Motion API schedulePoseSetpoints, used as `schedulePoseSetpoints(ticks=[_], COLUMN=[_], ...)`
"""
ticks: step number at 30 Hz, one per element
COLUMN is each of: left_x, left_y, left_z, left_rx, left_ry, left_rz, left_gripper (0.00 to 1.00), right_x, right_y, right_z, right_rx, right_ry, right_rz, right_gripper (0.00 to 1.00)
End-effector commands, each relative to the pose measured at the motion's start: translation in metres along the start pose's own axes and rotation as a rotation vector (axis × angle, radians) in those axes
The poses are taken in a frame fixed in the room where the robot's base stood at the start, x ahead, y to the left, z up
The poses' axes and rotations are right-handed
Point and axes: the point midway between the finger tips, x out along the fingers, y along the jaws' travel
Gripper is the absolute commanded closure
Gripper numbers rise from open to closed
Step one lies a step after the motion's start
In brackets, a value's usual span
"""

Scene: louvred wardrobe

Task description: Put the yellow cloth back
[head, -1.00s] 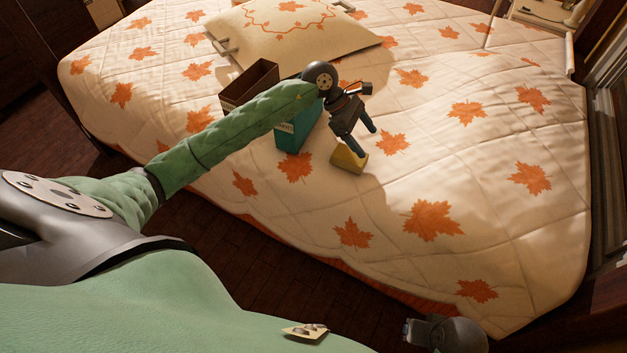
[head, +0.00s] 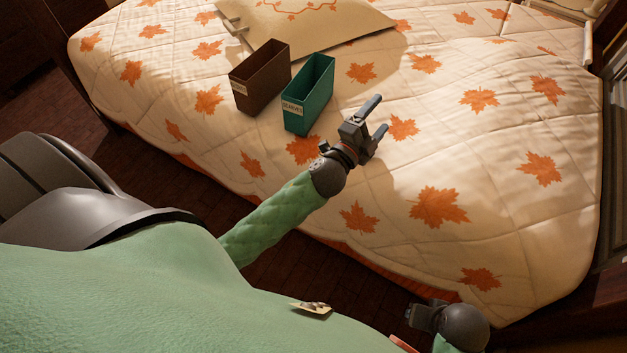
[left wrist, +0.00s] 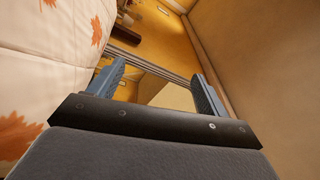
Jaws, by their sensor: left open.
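I do not see the yellow cloth for certain in either current view. My left gripper (head: 376,117) is open over the bed, right of the teal box, with no cloth visible between its fingers. In the left wrist view the open fingers (left wrist: 160,78) have a pale yellowish patch between them that I cannot identify. The teal box (head: 307,105), with a label that seems to read "SCARVES", stands upright on the bed. Its deeper inside is hidden. A brown box (head: 260,77) stands beside it on the left. My right gripper (head: 418,317) is low at the bed's front edge, its jaws unclear.
The bed (head: 500,150) has a cream quilt with orange leaves. A cream pillow-like piece with an orange pattern (head: 300,22) lies behind the boxes. The quilt right of my left gripper is clear. Dark floor (head: 180,165) lies in front of the bed.

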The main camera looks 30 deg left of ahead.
Motion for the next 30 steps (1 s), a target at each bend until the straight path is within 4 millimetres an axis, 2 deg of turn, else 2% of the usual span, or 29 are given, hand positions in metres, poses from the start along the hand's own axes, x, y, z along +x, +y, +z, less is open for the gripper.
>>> schedulePoseSetpoints(ticks=[4,8,10,15,18,21,25,30], left_x=[-0.044,-0.094,-0.127,-0.214,-0.262,-0.299,-0.327,-0.336], left_y=[0.041,0.082,0.104,0.149,0.164,0.171,0.174,0.174], left_z=[0.032,0.048,0.05,0.038,0.023,0.007,-0.005,-0.01], left_rx=[-0.275,-0.499,-0.612,-0.853,-0.957,-1.028,-1.073,-1.085], left_ry=[-0.265,-0.495,-0.618,-0.907,-1.05,-1.157,-1.237,-1.263], left_rz=[0.164,0.326,0.42,0.663,0.8,0.909,0.996,1.024], left_gripper=[0.22,0.22,0.22,0.22,0.22,0.22,0.22,0.22], right_x=[0.0,0.0,0.0,0.0,0.0,0.0,0.0,0.0], right_y=[0.0,0.0,0.0,0.0,0.0,0.0,0.0,0.0], right_z=[0.0,0.0,0.0,0.0,0.0,0.0,0.0,0.001], right_rx=[0.0,0.0,0.0,-0.001,-0.001,0.0,0.0,0.0], right_ry=[0.0,0.0,0.0,0.0,0.0,0.0,0.0,-0.001], right_rz=[0.0,0.0,0.0,0.0,0.0,0.0,0.0,0.0], right_gripper=[0.64,0.64,0.64,0.64,0.64,0.64,0.64,0.64])
